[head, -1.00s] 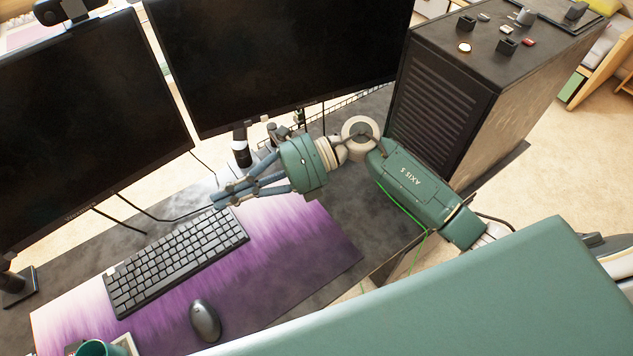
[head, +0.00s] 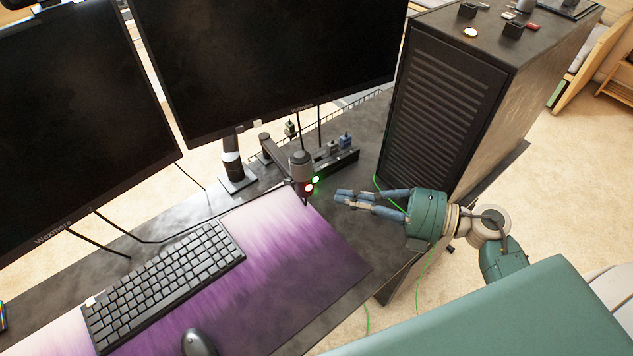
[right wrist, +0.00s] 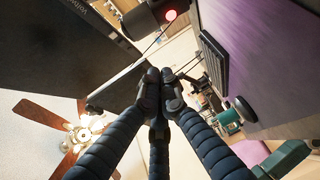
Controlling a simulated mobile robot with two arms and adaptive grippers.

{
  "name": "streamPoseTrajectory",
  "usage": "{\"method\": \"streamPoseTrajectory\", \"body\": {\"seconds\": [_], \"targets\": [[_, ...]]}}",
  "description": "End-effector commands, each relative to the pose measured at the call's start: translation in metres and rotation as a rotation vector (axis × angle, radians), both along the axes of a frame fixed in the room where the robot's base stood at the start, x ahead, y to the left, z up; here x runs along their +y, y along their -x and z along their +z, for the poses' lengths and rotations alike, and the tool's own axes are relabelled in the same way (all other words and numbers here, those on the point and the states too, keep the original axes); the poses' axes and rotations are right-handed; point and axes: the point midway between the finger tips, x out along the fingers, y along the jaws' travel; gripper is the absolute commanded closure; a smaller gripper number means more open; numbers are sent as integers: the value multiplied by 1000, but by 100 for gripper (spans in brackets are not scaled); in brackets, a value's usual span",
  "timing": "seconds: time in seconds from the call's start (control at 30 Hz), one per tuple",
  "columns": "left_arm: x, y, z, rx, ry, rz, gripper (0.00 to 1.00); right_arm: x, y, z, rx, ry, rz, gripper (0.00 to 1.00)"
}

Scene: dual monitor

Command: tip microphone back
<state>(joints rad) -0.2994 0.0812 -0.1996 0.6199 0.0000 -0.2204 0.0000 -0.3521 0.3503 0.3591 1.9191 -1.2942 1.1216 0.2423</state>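The microphone (head: 300,172) is a dark grey cylinder on a jointed desk arm (head: 272,152), in the middle of the head view. It hangs roughly upright, with a red and a green light near its lower end. In the right wrist view the microphone (right wrist: 147,18) shows at the top edge with its red light. My right gripper (head: 340,196) is just right of the microphone's lower end, with a small gap in the head view. Its fingers point left, tips close together with nothing between them; the wrist view shows the tips meeting (right wrist: 162,80). My left gripper does not show.
Two monitors (head: 270,60) stand behind the microphone. A black computer tower (head: 440,100) stands behind and right of my right gripper. A keyboard (head: 165,285) and mouse (head: 198,343) lie on a purple mat (head: 290,265). The desk's right front edge is below my right gripper.

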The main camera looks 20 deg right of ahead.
Motion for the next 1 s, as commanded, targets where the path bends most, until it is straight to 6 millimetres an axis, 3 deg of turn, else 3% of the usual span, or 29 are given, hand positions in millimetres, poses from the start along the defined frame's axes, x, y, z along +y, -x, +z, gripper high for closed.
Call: {"method": "streamPoseTrajectory", "body": {"seconds": [0.23, 0.5, 1.0], "targets": [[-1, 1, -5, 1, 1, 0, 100, 43, -33, -4, -5, -2, 2, 100], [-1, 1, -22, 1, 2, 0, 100, 44, -65, -11, -1, 0, 2, 100], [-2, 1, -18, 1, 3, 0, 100, 45, -70, -8, 7, 2, 2, 100]]}}
